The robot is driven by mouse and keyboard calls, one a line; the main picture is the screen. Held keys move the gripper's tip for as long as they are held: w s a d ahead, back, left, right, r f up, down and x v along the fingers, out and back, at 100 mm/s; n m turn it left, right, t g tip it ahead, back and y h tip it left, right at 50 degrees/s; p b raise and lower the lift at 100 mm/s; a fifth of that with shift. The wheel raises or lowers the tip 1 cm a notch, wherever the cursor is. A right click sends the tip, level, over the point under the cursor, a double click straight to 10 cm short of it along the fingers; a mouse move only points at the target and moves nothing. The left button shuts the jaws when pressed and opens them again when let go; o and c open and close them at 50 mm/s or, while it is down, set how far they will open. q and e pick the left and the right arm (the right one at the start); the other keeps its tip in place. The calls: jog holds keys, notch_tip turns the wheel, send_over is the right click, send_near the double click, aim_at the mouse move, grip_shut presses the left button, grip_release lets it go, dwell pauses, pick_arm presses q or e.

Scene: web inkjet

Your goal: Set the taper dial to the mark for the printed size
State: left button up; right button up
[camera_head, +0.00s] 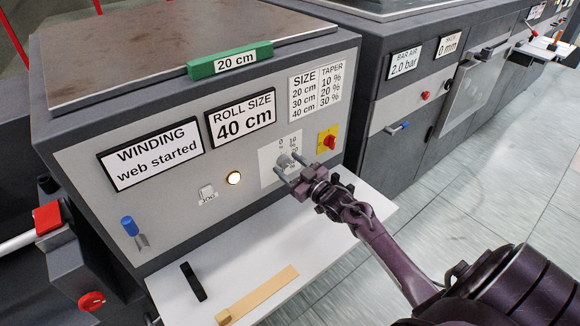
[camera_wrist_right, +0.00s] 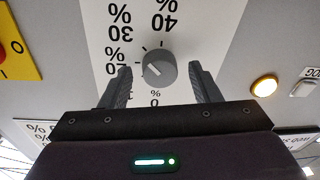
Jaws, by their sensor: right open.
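The taper dial is a small grey knob (camera_head: 284,160) on a white scale plate on the machine's front. In the right wrist view the picture is upside down and the knob (camera_wrist_right: 158,68) sits between my gripper fingers, with a short pale line on its face. Percent marks ring it; which one the line meets is hard to tell. My right gripper (camera_head: 291,173) is open around the knob, a gap showing on each side in the wrist view (camera_wrist_right: 160,86). A ROLL SIZE sign (camera_head: 240,118) reads 40 cm. The SIZE/TAPER chart (camera_head: 316,91) pairs 40 cm with 30 %.
A green 20 cm block (camera_head: 230,60) lies on the cabinet's top edge. A yellow-and-red switch (camera_head: 327,140) is right of the dial; a lit button (camera_head: 234,178) is left. Below, a white shelf (camera_head: 330,222) holds a black bar (camera_head: 193,281) and a wooden piece (camera_head: 258,294).

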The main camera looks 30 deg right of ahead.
jog(key=s+d+b, duration=0.1)
jog(key=s, duration=0.6)
jog(key=shift+s+f, duration=0.35)
jog(key=shift+s+d, duration=0.1)
